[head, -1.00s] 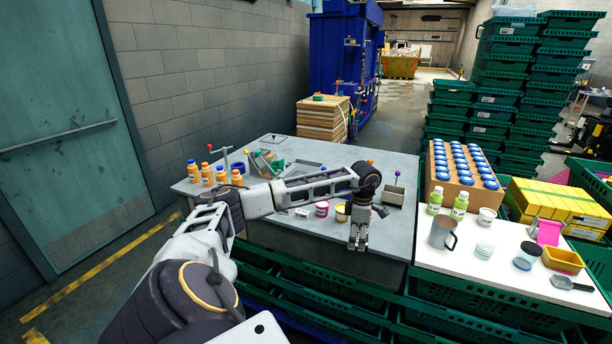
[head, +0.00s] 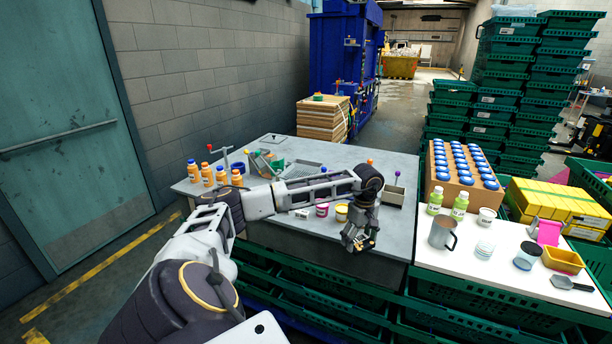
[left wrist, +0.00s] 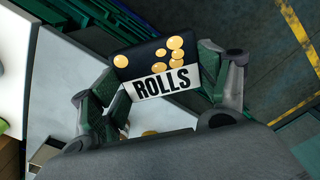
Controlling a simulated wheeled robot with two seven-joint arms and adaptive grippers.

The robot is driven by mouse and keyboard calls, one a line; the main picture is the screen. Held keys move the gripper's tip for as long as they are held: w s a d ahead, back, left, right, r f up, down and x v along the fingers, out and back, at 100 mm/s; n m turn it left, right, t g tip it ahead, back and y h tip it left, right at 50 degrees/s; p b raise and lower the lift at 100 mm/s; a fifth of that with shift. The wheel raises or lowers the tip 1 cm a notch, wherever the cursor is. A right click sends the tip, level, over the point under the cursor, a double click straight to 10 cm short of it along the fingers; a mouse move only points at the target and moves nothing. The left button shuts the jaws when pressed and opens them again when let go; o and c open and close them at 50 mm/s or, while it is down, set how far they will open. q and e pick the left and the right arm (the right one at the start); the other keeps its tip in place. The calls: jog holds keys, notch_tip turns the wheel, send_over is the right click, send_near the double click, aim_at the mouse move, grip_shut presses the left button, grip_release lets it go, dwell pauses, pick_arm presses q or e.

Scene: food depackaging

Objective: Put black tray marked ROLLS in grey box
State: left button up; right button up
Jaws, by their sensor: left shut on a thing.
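The black tray marked ROLLS (left wrist: 135,62) shows in the left wrist view, with a white label and several round golden rolls. My left gripper (left wrist: 150,92) has its fingers on both sides of it and is shut on it. In the head view my left gripper (head: 360,243) is tilted over the front edge of the grey table, and only a small part of the tray shows under the fingers. A small grey open box (head: 396,196) stands on the table at its right side, behind and right of the gripper. My right gripper is not in view.
Pink (head: 322,209) and yellow (head: 341,212) tubs stand left of the gripper. Orange bottles (head: 207,176) stand at the table's left. A white table (head: 470,262) at right holds a metal mug (head: 441,232) and green bottles. Green crates (head: 330,293) are stacked below the front edge.

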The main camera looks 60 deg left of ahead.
pick_arm(q)
jog(key=m, duration=0.1)
jog(key=d+m, duration=0.1)
jog(key=m, duration=0.1)
jog(key=d+f+m, duration=0.1)
jog(key=m, duration=0.1)
jog(key=shift+s+f, duration=0.1)
jog(key=shift+s, duration=0.1)
jog(key=s+d+f+m, duration=0.1)
jog(key=d+f+m, duration=0.1)
jog(key=d+m, duration=0.2)
jog(key=s+d+f+m, duration=0.2)
jog(key=d+m, duration=0.2)
jog(key=d, duration=0.7)
jog(key=s+d+f+m, duration=0.1)
jog(key=d+f+m, duration=0.2)
jog(key=d, duration=0.5)
jog(key=shift+s+d+m, duration=0.2)
jog(key=shift+s+m, duration=0.2)
